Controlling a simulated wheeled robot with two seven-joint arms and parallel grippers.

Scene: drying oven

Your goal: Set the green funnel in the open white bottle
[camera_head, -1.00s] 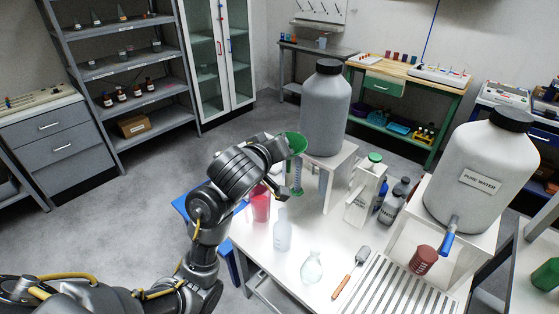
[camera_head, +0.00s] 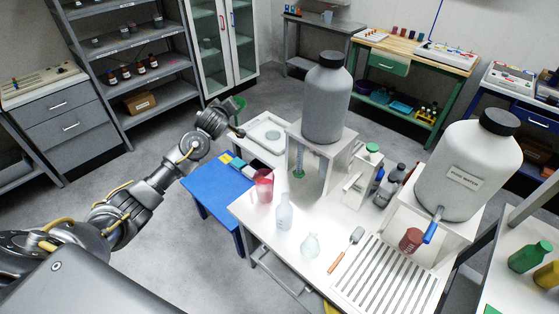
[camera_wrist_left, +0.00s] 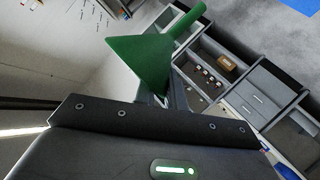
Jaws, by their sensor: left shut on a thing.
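The green funnel (camera_wrist_left: 140,60) is held in my left gripper (camera_wrist_left: 168,98), with its wide cone at left and its spout pointing up and right in the left wrist view. In the head view, my left gripper (camera_head: 236,126) is at the far left of the white table. The funnel (camera_head: 239,103) shows partly behind it, away from the bottle. The open white bottle (camera_head: 284,214) stands upright on the white table near its left edge, with a narrow neck. Its mouth is too small to see into. My right gripper is not in view.
A pink-red beaker (camera_head: 263,187), a clear flask (camera_head: 310,246) and an orange-handled brush (camera_head: 346,250) are near the bottle. A grey jug (camera_head: 327,103) stands on a raised stand behind. A blue table (camera_head: 212,190) is at left. A slotted rack (camera_head: 388,278) lies at right front.

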